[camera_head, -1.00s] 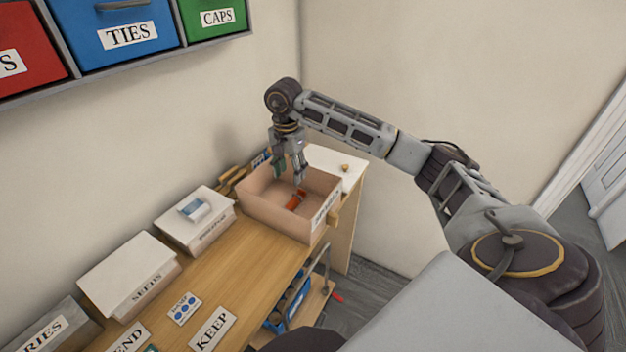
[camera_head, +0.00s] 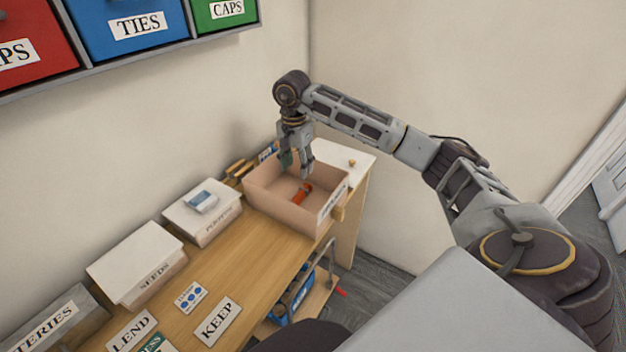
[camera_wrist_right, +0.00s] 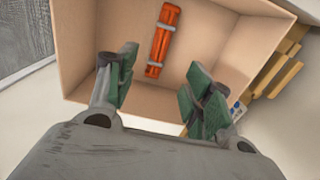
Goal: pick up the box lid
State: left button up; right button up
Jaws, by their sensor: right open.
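The box lid appears to be the flat white panel (camera_head: 364,158) with a small orange-brown knob, lying at the far right end of the workbench behind an open cardboard box (camera_head: 262,205). My right gripper (camera_head: 297,167) hangs fingers-down over the back part of that box, left of the lid and apart from it. In the wrist view the right gripper (camera_wrist_right: 160,84) has its green-padded fingers spread, with nothing between them. An orange bundle (camera_wrist_right: 163,40) with pale bands lies inside the box. My left gripper is not in view.
White-topped boxes labelled SEEDS (camera_head: 135,262) and one more (camera_head: 225,205) stand along the wall. Wooden pieces (camera_head: 238,168) lie left of the open box. KEEP (camera_head: 217,322) and LEND (camera_head: 132,331) labels lie on the bench front. Shelf bins (camera_head: 130,25) hang upper left.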

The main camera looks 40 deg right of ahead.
aim_at(333, 159)
jog(key=l+u, duration=0.1)
jog(key=l, duration=0.35)
jog(key=k+l+u, duration=0.15)
jog(key=l, duration=0.25)
jog(key=l+u, duration=0.1)
jog(key=l, duration=0.35)
jog(key=k+l+u, duration=0.15)
jog(key=l, duration=0.25)
jog(key=k+l+u, duration=0.1)
jog(key=l, duration=0.35)
